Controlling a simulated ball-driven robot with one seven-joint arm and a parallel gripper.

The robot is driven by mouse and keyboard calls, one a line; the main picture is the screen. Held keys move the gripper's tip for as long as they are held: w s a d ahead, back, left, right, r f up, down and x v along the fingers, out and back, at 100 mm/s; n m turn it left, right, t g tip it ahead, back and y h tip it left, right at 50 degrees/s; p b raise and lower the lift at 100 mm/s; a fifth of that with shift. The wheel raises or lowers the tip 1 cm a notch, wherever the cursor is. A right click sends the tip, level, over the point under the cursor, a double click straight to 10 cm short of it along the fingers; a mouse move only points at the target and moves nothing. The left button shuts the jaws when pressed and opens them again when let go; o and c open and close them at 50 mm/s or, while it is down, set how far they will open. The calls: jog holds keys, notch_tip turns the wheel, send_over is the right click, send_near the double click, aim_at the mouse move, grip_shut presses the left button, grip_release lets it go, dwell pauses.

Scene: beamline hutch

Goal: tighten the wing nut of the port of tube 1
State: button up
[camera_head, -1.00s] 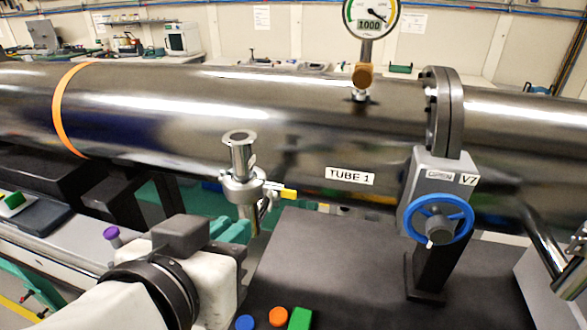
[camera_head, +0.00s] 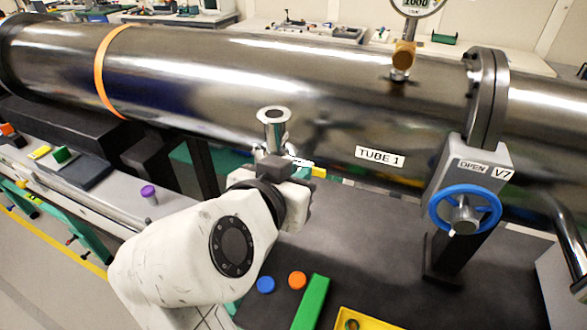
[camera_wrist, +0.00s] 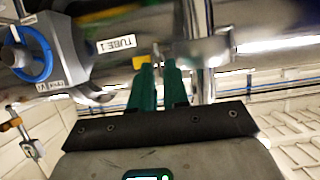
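Tube 1 (camera_head: 240,85) is a large shiny steel tube labelled TUBE 1. Its port (camera_head: 272,130) is a short upright metal stub with a flange. The port's clamp is mostly hidden behind my gripper in the head view. The yellow wing nut (camera_head: 318,172) shows just right of my gripper; it also shows in the wrist view (camera_wrist: 140,62), by the tip of the left finger. My gripper (camera_wrist: 160,68) has two green fingers with a narrow gap between them. Nothing is clearly held. Whether the fingertips touch the wing nut cannot be told.
Valve V7 (camera_head: 465,209), with a blue handwheel and OPEN sign, stands to the right. A gauge (camera_head: 404,55) tops the tube. Blue (camera_head: 265,285) and orange (camera_head: 297,281) caps, a green block (camera_head: 311,303) and a yellow tray (camera_head: 372,320) lie on the dark bench below.

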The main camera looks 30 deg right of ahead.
grip_shut()
jog(key=shift+f+b, duration=0.2)
jog(key=shift+b, duration=0.35)
jog(key=f+m+t+b, duration=0.1)
jog(key=m+t+b, duration=0.2)
jog(key=b, duration=0.9)
jog(key=s+f+m+t+b, duration=0.1)
jog(key=m+t+b, duration=0.2)
jog(key=m+b, duration=0.7)
jog(key=d+f+m+t+h+b, duration=0.1)
jog(key=m+t+b, duration=0.2)
jog(key=m+b, duration=0.4)
jog(key=shift+s+d+f+b, duration=0.1)
jog(key=shift+s+f+b, duration=0.1)
jog(key=shift+b, duration=4.25)
jog(key=shift+r+m, duration=0.15)
jog(key=shift+m, duration=0.25)
